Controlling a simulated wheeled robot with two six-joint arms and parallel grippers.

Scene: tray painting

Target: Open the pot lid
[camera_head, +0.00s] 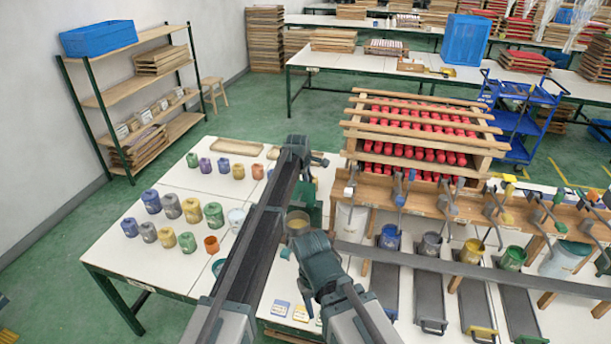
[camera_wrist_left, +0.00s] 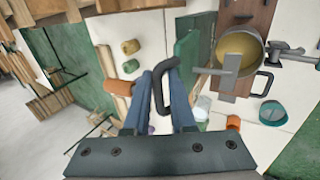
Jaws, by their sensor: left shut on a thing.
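My left gripper (camera_wrist_left: 164,82) is shut on a dark looped handle (camera_wrist_left: 168,66) in the left wrist view. A green lid (camera_wrist_left: 188,52) shows nearly edge-on beside the handle, tilted up on its side. The pot (camera_wrist_left: 222,50) stands open to its right, with yellowish-brown contents showing and the lid apart from it. In the head view the pot (camera_head: 298,226) is partly hidden between my arms, and the left gripper (camera_head: 305,182) is just behind it, largely covered by my own arm. My right arm shows in the head view, but its gripper does not.
Several paint jars (camera_head: 190,210) stand on the white table (camera_head: 150,255) to the left. A teal cup (camera_wrist_left: 272,112) and an orange cup (camera_wrist_left: 233,123) are near the pot. A wooden rack of red pieces (camera_head: 420,145) and a row of clamps and pots are to the right.

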